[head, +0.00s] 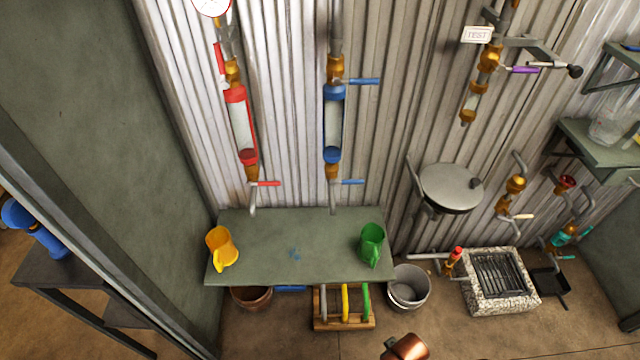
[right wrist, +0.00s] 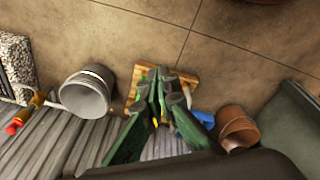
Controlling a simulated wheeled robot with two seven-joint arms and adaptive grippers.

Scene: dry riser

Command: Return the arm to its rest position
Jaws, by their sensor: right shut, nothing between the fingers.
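My right gripper (right wrist: 160,85) shows in the right wrist view, its dark green-grey fingers together and empty. Behind its tips in that picture is the wooden rack (right wrist: 180,78) on the floor, mostly covered by the fingers. The rack also shows in the head view (head: 344,324), with grey, yellow and green bars. Neither gripper shows in the head view, and my left gripper is in no frame.
A green table (head: 290,245) stands against the corrugated wall, with a yellow jug (head: 221,249) and a green jug (head: 372,245) on it. A grey bucket (head: 408,288) stands right of the rack. A copper vessel (head: 408,347) is at the bottom edge.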

